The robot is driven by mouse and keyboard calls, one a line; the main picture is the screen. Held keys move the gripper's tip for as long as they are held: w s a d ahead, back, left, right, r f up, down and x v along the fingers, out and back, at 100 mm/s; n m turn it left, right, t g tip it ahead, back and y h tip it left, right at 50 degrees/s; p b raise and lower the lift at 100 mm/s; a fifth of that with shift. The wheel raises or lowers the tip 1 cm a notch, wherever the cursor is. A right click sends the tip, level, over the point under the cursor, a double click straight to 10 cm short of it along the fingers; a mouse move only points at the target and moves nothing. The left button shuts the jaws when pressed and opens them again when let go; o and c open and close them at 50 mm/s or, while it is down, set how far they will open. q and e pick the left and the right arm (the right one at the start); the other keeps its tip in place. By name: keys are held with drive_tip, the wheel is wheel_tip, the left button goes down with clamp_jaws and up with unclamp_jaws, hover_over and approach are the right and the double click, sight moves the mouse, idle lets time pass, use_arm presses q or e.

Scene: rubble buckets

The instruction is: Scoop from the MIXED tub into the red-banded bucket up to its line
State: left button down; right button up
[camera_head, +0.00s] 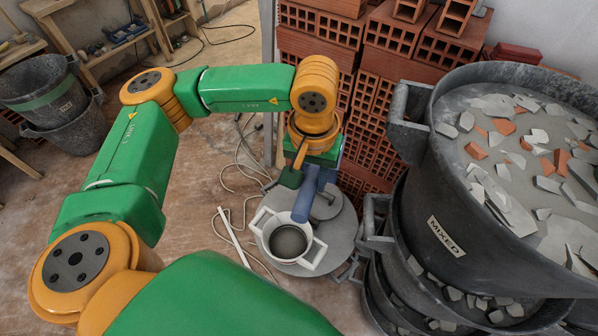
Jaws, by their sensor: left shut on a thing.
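The black MIXED tub (455,205) stands at the right, filled near its rim with grey dust and grey and orange shards. My left gripper (302,180) points down left of the tub, outside its rim. It is shut on a blue handle-like thing (304,200), whose lower end meets the rim of a white two-handled pot (302,262) in the picture. I cannot tell whether they touch or are one piece. The pot's inside is grey. I see no red-banded bucket. My right gripper is out of view.
Red hollow bricks (372,80) are stacked behind the tub. More black tubs are nested below it. A green-banded bucket (42,98) stands at the far left. White cables (240,175) lie on the floor, which is mostly clear at centre left.

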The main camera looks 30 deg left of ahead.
use_arm(q)
drive_tip(key=d+f+n+b, duration=0.3)
drive_tip(key=f+n+b, duration=0.3)
drive_tip(key=f, duration=1.2)
drive_tip(key=d+f+n+b, duration=0.3)
drive_tip(key=f+n+b, duration=0.3)
drive_tip(key=f, duration=1.3)
drive_tip(key=b, duration=0.4)
drive_tip(key=shift+w+d+f+n, duration=0.25)
drive_tip(key=shift+n, duration=0.15)
drive_tip(key=a+h+b, duration=0.1)
drive_tip(key=f+g+h+b, duration=0.1)
drive_tip(key=b, duration=0.1)
drive_tip(key=shift+w+a+h, duration=0.2)
drive_tip(key=shift+a+h, duration=0.15)
drive_tip(key=shift+h, duration=0.05)
